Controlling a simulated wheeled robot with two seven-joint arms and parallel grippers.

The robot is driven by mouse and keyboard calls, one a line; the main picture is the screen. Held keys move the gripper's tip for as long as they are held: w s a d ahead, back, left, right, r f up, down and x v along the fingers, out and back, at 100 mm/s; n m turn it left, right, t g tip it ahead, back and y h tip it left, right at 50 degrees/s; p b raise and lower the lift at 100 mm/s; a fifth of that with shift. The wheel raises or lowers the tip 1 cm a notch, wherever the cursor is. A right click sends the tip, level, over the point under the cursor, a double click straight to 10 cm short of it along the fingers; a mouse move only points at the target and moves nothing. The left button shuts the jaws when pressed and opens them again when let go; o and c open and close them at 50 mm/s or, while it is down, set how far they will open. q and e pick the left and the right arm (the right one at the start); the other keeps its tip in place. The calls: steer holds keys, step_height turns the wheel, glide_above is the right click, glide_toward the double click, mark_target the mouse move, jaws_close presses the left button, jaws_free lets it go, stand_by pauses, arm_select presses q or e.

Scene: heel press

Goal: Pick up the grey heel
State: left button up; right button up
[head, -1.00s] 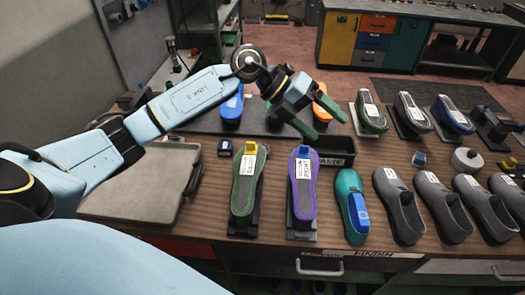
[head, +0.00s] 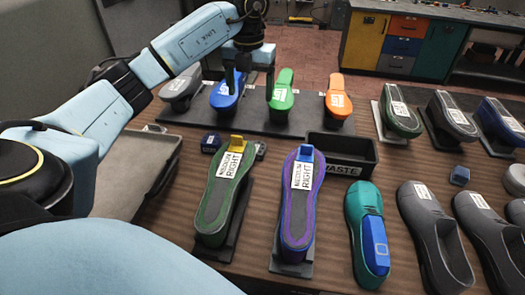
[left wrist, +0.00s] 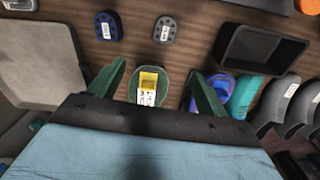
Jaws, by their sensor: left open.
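The grey heel (left wrist: 165,29) is a small dark block with a white label, lying on the table right of a blue heel (left wrist: 108,25) in the left wrist view. In the head view the grey heel (head: 261,150) is partly hidden behind the green shoe with the yellow block. The blue heel (head: 211,143) sits to its left. My left gripper (head: 249,88) is open and empty, held above the table; its fingers also show in the left wrist view (left wrist: 157,72), apart from the grey heel. My right gripper is not in view.
A green shoe (head: 216,205) and a purple shoe (head: 297,205) stand on dark supports. A black waste bin (head: 341,155) is to the right. A grey tray (left wrist: 40,65) lies left; more shoes are right.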

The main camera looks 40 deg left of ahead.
arm_select(q)
steer(key=b, duration=0.4)
glide_above(257, 150)
steer(key=a, duration=0.1)
step_height(257, 150, down, 6)
steer(key=f, duration=0.2)
steer(key=f+b, duration=0.1)
steer(key=f, duration=0.4)
steer(key=shift+s+a+f, duration=0.1)
steer(key=shift+s+f, duration=0.05)
steer(key=shift+s, duration=0.1)
steer(key=shift+f+b, duration=0.35)
steer(key=shift+f, duration=0.75)
steer(key=f, duration=0.3)
steer(key=shift+w+d+f, duration=0.15)
steer(key=shift+d+f, duration=0.2)
steer(key=shift+d, duration=0.05)
steer(key=shift+f, duration=0.3)
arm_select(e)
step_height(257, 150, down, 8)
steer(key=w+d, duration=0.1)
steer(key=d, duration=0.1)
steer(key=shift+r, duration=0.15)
